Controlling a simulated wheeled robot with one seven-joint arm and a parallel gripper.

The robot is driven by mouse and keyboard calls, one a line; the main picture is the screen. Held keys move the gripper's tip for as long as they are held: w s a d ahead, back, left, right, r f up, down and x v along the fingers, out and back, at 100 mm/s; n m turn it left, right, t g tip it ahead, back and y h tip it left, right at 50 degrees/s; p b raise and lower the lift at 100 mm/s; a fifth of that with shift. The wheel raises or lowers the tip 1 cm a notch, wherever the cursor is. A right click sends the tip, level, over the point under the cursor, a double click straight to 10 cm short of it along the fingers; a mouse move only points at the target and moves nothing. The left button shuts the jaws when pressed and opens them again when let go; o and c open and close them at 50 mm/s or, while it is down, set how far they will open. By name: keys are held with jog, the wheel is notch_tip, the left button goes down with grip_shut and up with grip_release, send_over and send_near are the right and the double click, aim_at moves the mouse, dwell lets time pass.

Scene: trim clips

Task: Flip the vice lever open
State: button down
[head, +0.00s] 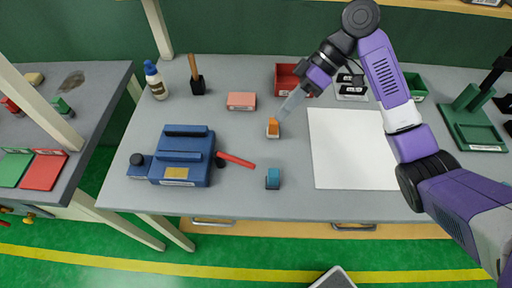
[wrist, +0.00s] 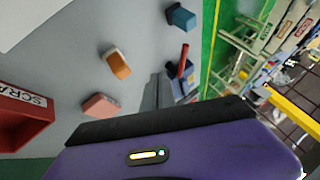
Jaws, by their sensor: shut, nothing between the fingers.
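The blue vice (head: 182,158) stands on the grey workbench at the left. Its red lever (head: 236,160) sticks out to the right, low over the bench. In the wrist view the red lever (wrist: 184,60) rises beyond my fingers, and the vice (wrist: 181,88) is partly hidden behind them. My gripper (head: 282,116) is up and right of the lever in the head view, apart from it, with its fingertips near an orange-and-white block (head: 272,128). The pale fingers (wrist: 162,80) are shut and empty.
A teal block (head: 272,178) lies right of the lever near the front edge. A pink block (head: 241,101), a mallet (head: 196,78) and a bottle (head: 155,82) are behind. A white sheet (head: 345,150) covers the bench at right.

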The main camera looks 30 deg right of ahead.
jog(key=shift+s, duration=0.15)
jog(key=shift+f, duration=0.1)
jog(key=x, duration=0.9)
jog(key=shift+a, duration=0.1)
jog(key=a, duration=0.1)
jog(key=s+a+p, duration=0.1)
jog(key=shift+s+a, duration=0.3)
jog(key=shift+a, duration=0.1)
jog(key=shift+s+a+p, duration=0.25)
jog(key=shift+a+p, duration=0.1)
jog(key=shift+a, duration=0.1)
